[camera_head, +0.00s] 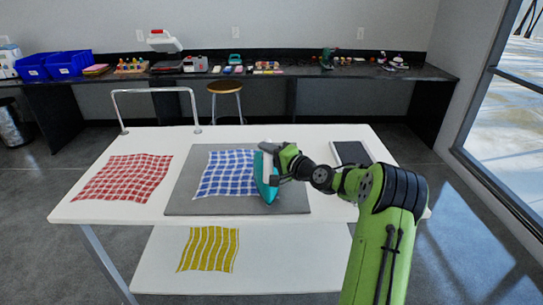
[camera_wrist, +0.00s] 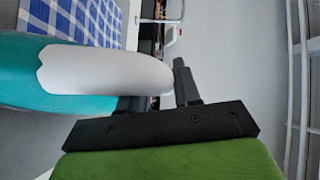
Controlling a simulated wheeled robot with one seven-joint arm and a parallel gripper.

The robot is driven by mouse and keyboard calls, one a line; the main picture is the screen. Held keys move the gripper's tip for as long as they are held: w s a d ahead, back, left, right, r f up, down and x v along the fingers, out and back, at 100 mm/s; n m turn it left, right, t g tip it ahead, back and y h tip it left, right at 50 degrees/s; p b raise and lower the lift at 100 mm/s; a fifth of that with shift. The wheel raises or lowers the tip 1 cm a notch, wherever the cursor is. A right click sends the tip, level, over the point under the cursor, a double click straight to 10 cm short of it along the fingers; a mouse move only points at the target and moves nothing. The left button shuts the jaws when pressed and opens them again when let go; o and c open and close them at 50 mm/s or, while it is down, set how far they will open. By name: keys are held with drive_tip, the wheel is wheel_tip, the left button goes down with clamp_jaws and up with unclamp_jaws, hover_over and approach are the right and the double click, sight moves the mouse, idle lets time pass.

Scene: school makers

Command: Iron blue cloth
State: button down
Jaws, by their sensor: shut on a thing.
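A blue checkered cloth (camera_head: 225,173) lies on the grey ironing mat (camera_head: 185,206) on the white table. It also shows at the top left in the wrist view (camera_wrist: 85,20). My gripper (camera_head: 271,160) is shut on the handle of a teal and white iron (camera_head: 263,182). The iron stands at the cloth's right edge, over the mat; I cannot tell whether its soleplate touches the cloth. In the wrist view the iron's white handle (camera_wrist: 100,70) reaches into the black jaws (camera_wrist: 155,100).
A red checkered cloth (camera_head: 125,178) lies left of the mat. A dark flat panel (camera_head: 351,152) lies at the right rear of the table. A yellow cloth (camera_head: 209,249) lies on the lower shelf (camera_head: 290,260). A metal rail (camera_head: 155,91) rises at the back edge.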

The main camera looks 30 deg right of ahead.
drive_tip(key=shift+d+r+p, duration=0.2)
drive_tip(key=shift+r+p, duration=0.3)
drive_tip(key=shift+r, duration=0.55)
drive_tip(key=shift+r+p, duration=1.35)
drive_tip(key=shift+r, duration=0.45)
drive_tip(key=shift+f, duration=0.1)
